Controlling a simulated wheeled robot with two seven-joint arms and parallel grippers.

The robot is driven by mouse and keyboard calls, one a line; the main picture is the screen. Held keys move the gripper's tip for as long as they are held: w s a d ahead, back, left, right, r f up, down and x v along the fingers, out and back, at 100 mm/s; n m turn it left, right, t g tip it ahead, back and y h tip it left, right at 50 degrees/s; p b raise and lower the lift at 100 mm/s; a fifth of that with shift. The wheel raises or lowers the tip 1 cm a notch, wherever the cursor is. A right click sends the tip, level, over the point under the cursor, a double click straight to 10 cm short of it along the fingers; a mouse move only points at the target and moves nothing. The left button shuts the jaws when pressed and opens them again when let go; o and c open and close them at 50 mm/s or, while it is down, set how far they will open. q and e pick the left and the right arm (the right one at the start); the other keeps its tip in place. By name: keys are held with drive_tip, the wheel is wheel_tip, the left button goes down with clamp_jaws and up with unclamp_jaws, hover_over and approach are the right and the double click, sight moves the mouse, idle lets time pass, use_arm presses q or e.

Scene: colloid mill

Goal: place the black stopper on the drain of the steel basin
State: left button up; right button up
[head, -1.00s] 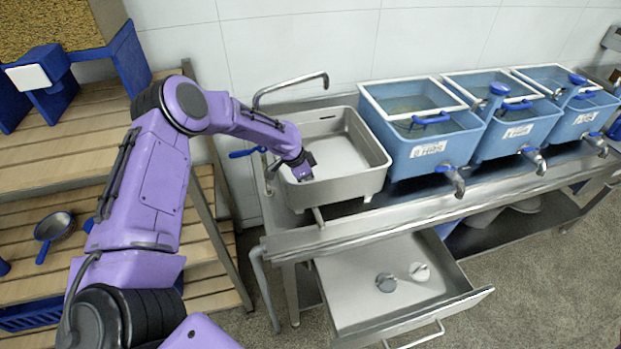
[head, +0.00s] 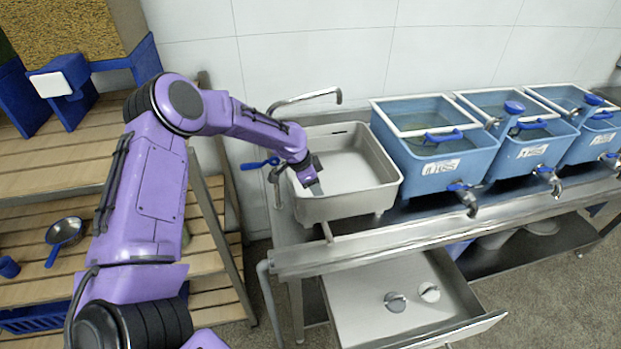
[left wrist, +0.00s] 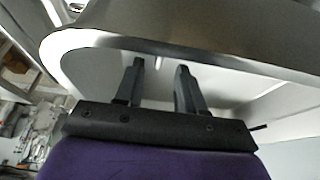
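The steel basin (head: 350,203) stands at the left end of the steel counter, under a tap. My left gripper (head: 315,186) is at the basin's left front part, by the rim. In the left wrist view its two dark fingers (left wrist: 160,82) stand apart with nothing seen between them. A curved grey metal edge (left wrist: 160,48), probably the basin's rim, crosses beyond them. I cannot make out the black stopper or the drain. My right gripper is not in view.
Several blue tanks (head: 436,168) with taps stand right of the basin. An open steel drawer (head: 350,290) below holds a grey disc (head: 395,302) and a white disc (head: 429,292). A metal tap (head: 310,97) arches behind the basin. Wooden shelves (head: 60,160) are at left.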

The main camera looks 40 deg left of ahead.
use_arm(q)
drive_tip(key=v, duration=0.7)
drive_tip(key=shift+s+a+r+b, duration=0.15)
drive_tip(key=shift+s+r+b, duration=0.05)
drive_tip(key=shift+r+b, duration=0.2)
idle(0.7)
